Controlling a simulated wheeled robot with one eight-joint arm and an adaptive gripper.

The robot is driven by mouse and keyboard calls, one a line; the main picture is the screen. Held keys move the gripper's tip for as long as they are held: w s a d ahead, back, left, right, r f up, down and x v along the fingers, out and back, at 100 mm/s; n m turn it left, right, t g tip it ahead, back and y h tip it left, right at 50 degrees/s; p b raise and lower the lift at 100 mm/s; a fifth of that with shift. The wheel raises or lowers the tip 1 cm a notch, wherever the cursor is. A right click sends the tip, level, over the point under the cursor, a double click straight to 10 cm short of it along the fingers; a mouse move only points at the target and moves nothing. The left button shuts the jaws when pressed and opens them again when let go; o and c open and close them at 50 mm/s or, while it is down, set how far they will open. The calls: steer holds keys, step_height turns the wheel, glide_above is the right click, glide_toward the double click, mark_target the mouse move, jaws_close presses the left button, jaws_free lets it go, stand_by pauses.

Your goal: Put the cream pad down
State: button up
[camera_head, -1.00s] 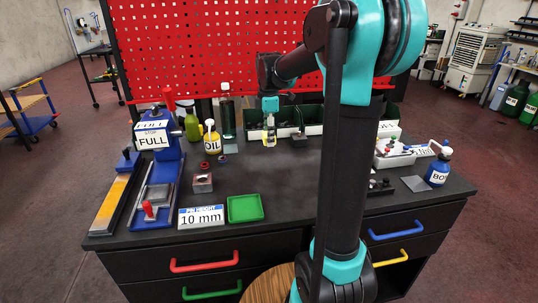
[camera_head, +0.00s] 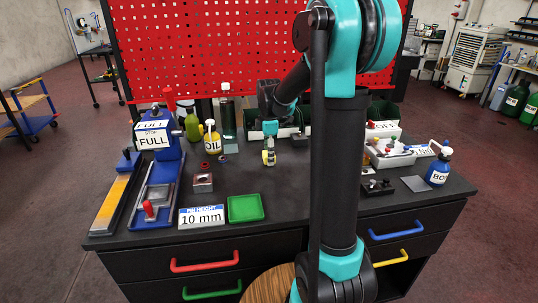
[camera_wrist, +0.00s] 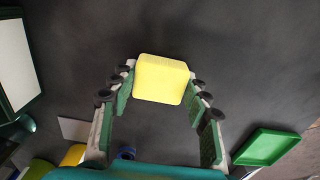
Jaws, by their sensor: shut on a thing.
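The cream pad shows as a pale yellow block (camera_wrist: 161,79) in the wrist view, held between the fingertips of my gripper (camera_wrist: 160,84). My gripper (camera_head: 268,150) is shut on the pad. In the head view it hangs over the dark tabletop (camera_head: 290,185), behind the green tray (camera_head: 245,208) and left of my arm column. The pad is small there and partly covered by the fingers. I cannot tell whether its underside touches the table.
A yellow oil bottle (camera_head: 212,142) and a small metal block (camera_head: 203,183) stand left of my gripper. The table in front of my gripper is clear.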

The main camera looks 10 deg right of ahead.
steer(key=o, duration=1.3)
step_height(320, 180, up, 12)
steer(key=shift+r, duration=0.1)
